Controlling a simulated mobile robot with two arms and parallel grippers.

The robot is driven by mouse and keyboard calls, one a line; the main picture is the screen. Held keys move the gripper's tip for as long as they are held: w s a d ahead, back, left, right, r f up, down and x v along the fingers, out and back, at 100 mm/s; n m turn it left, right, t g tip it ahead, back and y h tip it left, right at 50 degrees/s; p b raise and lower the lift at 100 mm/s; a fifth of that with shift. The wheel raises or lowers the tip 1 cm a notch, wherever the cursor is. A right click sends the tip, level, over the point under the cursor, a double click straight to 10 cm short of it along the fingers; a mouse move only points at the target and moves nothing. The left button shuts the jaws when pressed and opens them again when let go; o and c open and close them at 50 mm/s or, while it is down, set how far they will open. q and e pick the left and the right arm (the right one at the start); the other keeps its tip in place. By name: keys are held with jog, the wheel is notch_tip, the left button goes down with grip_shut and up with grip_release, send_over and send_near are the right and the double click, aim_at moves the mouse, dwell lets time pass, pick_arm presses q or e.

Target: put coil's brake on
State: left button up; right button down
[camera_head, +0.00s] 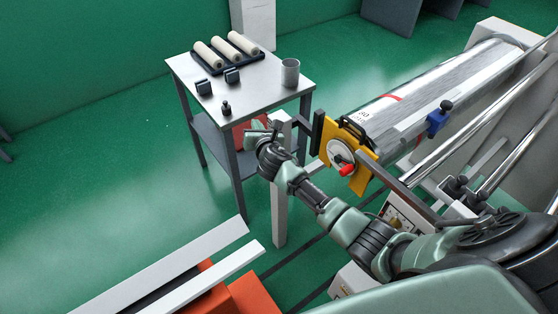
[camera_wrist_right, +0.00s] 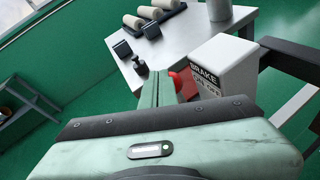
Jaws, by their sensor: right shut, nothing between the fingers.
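The coil (camera_head: 455,85) is a large silver foil roll on a shaft at the right of the head view. A yellow plate (camera_head: 328,142) with a dial and a red knob (camera_head: 347,170) is at its near end. A white post (camera_head: 280,205) stands between the coil and the table. My right gripper (camera_head: 262,133) is shut and empty, close to the box; contact is unclear. My left gripper is out of view.
A metal table (camera_head: 262,92) behind the post holds a tray of pale rolls (camera_head: 228,50), a grey cup (camera_head: 290,72), two dark blocks and a small black knobbed piece (camera_head: 226,107). Dark bars run from the post toward the coil. White rails (camera_head: 170,270) lie at lower left. Green floor is open at left.

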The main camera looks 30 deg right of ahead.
jog(key=shift+w+a+f+b, duration=0.1)
jog(key=shift+w+f+b, duration=0.1)
jog(key=shift+w, duration=0.5)
jog(key=shift+w+a+f+b, duration=0.1)
jog(key=shift+w+f, duration=0.05)
jog(key=shift+w, duration=0.5)
